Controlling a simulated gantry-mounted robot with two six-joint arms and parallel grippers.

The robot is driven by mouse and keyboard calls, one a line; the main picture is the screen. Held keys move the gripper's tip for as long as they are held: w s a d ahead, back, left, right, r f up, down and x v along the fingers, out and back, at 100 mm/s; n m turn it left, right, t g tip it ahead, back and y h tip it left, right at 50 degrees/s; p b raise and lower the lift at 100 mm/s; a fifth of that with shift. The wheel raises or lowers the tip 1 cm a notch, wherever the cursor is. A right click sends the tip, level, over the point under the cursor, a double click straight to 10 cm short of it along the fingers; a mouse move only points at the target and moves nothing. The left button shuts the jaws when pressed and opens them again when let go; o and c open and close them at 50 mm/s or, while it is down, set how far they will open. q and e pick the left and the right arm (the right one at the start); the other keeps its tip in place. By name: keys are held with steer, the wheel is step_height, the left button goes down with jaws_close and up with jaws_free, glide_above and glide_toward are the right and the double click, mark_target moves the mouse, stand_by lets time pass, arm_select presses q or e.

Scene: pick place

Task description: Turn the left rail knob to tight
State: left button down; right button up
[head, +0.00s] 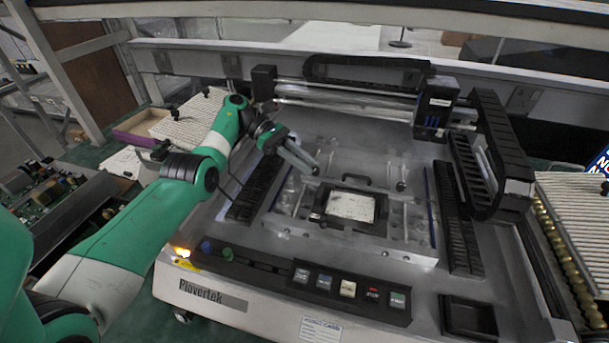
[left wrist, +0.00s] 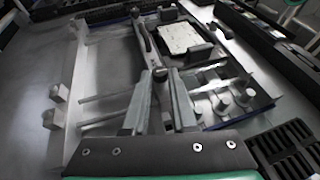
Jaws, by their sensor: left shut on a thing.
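My left gripper (head: 314,170) reaches in from the left, with its fingers pointing down at the left side of the metal fixture (head: 410,249). Its two grey fingers also show in the left wrist view (left wrist: 161,76), closed around a small dark piece at the fixture's rail, which I take to be the left rail knob (left wrist: 160,75). The fingers hide most of the knob, so its turn angle cannot be told. A small dark knob (head: 400,186) stands on the fixture's right side, apart from the gripper. My right gripper is not in view.
A pale board (head: 352,206) sits in a dark frame mid-fixture. A black gantry (head: 436,105) spans the back, with a cable chain (head: 492,150) at right. A button panel (head: 348,289) runs along the front. Grey posts (left wrist: 222,103) stand near the fingers.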

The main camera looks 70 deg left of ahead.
arm_select(q)
steer(key=shift+r, duration=0.1)
stand_by(0.3)
steer(key=c, duration=0.7)
jaws_free()
steer(key=shift+d, duration=0.15)
